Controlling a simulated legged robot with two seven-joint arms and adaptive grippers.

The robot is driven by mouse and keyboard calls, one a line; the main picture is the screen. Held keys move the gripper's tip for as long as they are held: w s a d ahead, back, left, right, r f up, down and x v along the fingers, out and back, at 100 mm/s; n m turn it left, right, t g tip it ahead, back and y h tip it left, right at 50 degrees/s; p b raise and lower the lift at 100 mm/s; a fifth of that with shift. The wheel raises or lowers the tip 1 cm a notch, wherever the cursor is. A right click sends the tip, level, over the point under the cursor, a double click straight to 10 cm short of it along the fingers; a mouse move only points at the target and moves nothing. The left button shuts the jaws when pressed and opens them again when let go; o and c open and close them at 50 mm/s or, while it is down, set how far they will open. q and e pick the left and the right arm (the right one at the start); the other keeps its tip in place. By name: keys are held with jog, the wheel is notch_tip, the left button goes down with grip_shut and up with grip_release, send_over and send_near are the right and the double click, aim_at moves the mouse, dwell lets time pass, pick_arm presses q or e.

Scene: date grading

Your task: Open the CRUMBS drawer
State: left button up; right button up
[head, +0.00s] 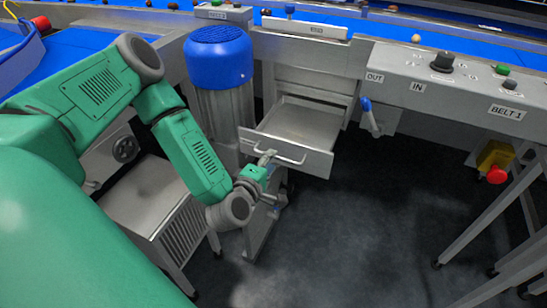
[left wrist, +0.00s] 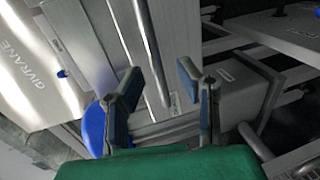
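The steel drawer (head: 305,124) stands pulled out below the conveyor, its empty-looking tray showing. Its front panel (head: 316,162) carries a bar handle (head: 287,158); I cannot read a CRUMBS label on it. My left gripper (head: 266,158) is at the left end of this handle, in front of the panel. In the left wrist view, the two fingers of the left gripper (left wrist: 160,88) are spread apart. The handle bar (left wrist: 152,52) runs between them, with gaps on both sides. My right gripper is not in view.
A blue-capped motor (head: 219,62) stands left of the drawer. A steel control panel (head: 450,80) and a blue-handled lever (head: 369,115) are to the right. A slatted steel cabinet (head: 150,205) is below my arm. The dark floor (head: 350,240) in front is clear.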

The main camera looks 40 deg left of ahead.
pick_arm(q)
jog(key=v, duration=0.9)
jog(key=shift+f, duration=0.1)
jog(key=s+d+f+m+g+h, duration=0.6)
jog(key=d+f+m+h, duration=0.15)
jog(key=d+m, duration=0.35)
jog(key=s+a+f+m+g+y, duration=0.1)
jog(key=s+a+m+g+y, duration=0.1)
jog(key=s+a+m+g, duration=0.1)
jog(key=s+a+f+m+g+y+p, duration=0.1)
jog(key=s+a+f+m+g+y, duration=0.1)
jog(key=s+m+g, duration=0.3)
jog(key=s+a+m, duration=0.1)
jog(key=s+m, duration=0.1)
jog(key=s, duration=0.2)
jog(key=shift+s+g, duration=0.3)
jog(key=shift+d, duration=0.15)
